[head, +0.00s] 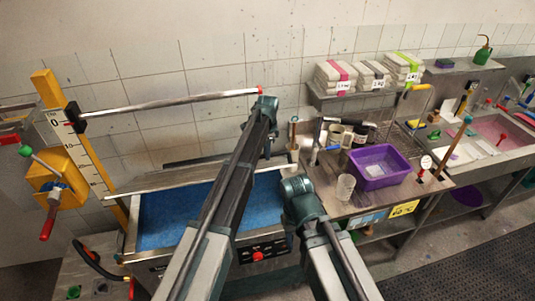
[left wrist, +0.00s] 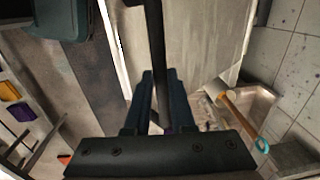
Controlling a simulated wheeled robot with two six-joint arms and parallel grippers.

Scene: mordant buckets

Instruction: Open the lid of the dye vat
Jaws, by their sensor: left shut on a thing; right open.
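The dye vat (head: 165,222) stands at the left centre of the head view, its blue inside showing. Its grey lid (head: 180,180) is raised at a tilt along the back, seen nearly edge-on. The lid's flat grey face also shows in the left wrist view (left wrist: 205,45). My left gripper (head: 268,148) is at the lid's dark handle bar, behind my arm. In the left wrist view my left fingers (left wrist: 160,95) are shut on this bar (left wrist: 156,40). My right arm's end (head: 303,195) is at the vat's right side; its jaws are hard to make out, with nothing seen in them.
A long rod (head: 165,103) with a red tip juts from the yellow scale (head: 85,150) above the vat. Right of the vat, a steel counter holds a purple basin (head: 380,168) and a clear beaker (head: 345,187). A shelf (head: 350,93) carries several bags.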

